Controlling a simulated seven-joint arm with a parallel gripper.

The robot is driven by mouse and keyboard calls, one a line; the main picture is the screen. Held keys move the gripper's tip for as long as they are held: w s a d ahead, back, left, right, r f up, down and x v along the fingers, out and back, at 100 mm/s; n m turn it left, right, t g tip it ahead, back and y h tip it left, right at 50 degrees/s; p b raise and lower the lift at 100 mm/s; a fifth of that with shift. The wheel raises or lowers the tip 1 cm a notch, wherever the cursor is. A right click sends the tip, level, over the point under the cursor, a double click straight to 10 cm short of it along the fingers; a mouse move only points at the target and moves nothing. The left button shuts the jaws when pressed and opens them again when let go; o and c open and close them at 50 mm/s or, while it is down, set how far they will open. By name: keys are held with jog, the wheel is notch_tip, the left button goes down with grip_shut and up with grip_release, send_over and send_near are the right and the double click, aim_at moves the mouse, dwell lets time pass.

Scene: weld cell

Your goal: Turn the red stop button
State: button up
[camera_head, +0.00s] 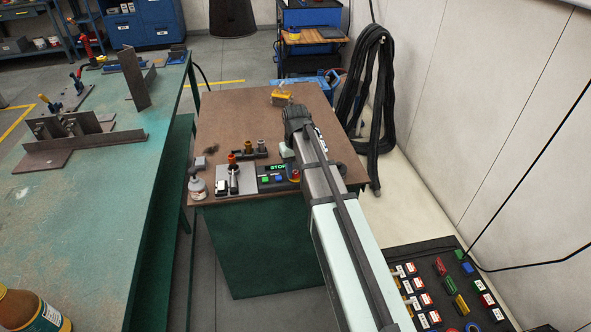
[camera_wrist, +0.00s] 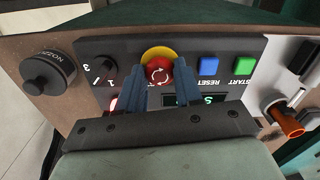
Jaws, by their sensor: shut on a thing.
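The red stop button (camera_wrist: 159,68), with white arrows on its face and a yellow ring (camera_wrist: 158,52) behind it, sits on a dark control panel (camera_wrist: 120,47). In the wrist view my gripper (camera_wrist: 159,74) has one blue-grey finger on each side of the button and is shut on it. In the head view the button (camera_head: 294,175) shows as a small red and yellow spot beside my arm. The fingers are hidden by the arm there.
A blue RESET button (camera_wrist: 208,66) and a green START button (camera_wrist: 243,66) sit right of the stop button. A dark knob (camera_wrist: 46,73) stands at left.

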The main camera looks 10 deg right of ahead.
jog(key=o, duration=1.1)
jog(key=shift+c, duration=0.2)
jog(key=shift+r, duration=0.1)
notch_tip(320, 180, up, 14)
jog(key=shift+f, duration=0.2)
